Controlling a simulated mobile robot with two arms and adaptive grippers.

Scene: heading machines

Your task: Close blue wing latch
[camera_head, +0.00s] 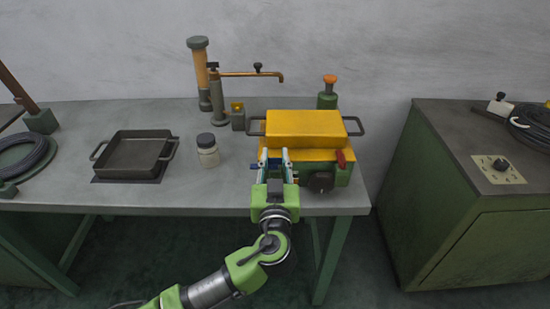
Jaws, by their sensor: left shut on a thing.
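The blue wing latch (254,166) shows as a small blue piece on the front left of the yellow-topped green machine (303,126). My left gripper (274,156) is at the front of the machine, its fingers pointing away from me and shut on the blue wing latch. The fingers hide most of the latch, so its exact angle cannot be told. A red wing latch (341,158) sits on the front right of the machine, apart from the gripper. My right gripper is not in view.
A dark round knob (320,182) sits on the machine's front. A jar (208,151), a black tray (133,156) and a copper-spouted tap (217,95) stand left on the grey bench (200,191). A green cabinet (465,210) stands right, across a gap.

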